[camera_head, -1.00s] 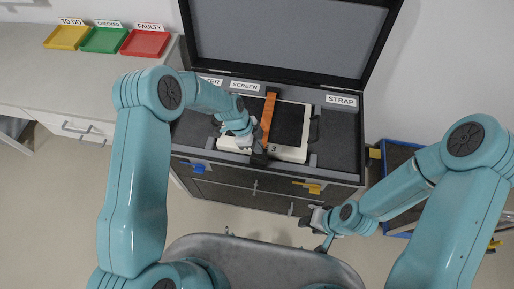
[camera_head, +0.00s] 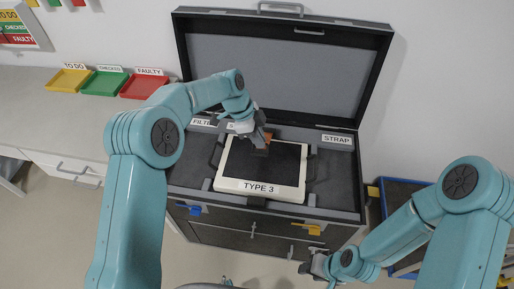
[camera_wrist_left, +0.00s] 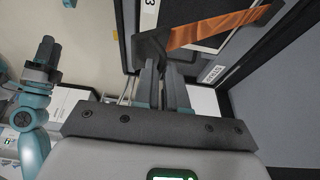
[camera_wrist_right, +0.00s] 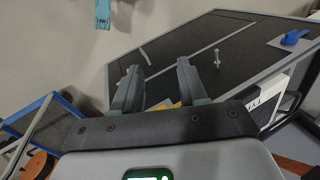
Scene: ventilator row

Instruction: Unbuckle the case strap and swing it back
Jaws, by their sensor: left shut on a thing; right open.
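The white ventilator (camera_head: 262,186) marked TYPE 3, with a dark screen, lies in the open case (camera_head: 345,202). The orange strap (camera_head: 268,136) shows only as a short piece behind my left gripper (camera_head: 261,148). In the left wrist view the strap (camera_wrist_left: 222,30) runs from the upper right to a black buckle end (camera_wrist_left: 152,46). My left gripper (camera_wrist_left: 163,78) is shut on that buckle end, over the upper part of the screen. The front edge of the ventilator is free of the strap. My right gripper (camera_head: 316,266) is open and empty, in front of the case; it also shows close up in the right wrist view (camera_wrist_right: 158,80).
The raised case lid (camera_head: 280,65) stands behind. A STRAP label (camera_head: 337,139) is at the back right. Yellow (camera_head: 69,79), green (camera_head: 104,84) and red (camera_head: 146,85) trays sit on the left counter. A blue-edged cart (camera_head: 400,195) stands at the right.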

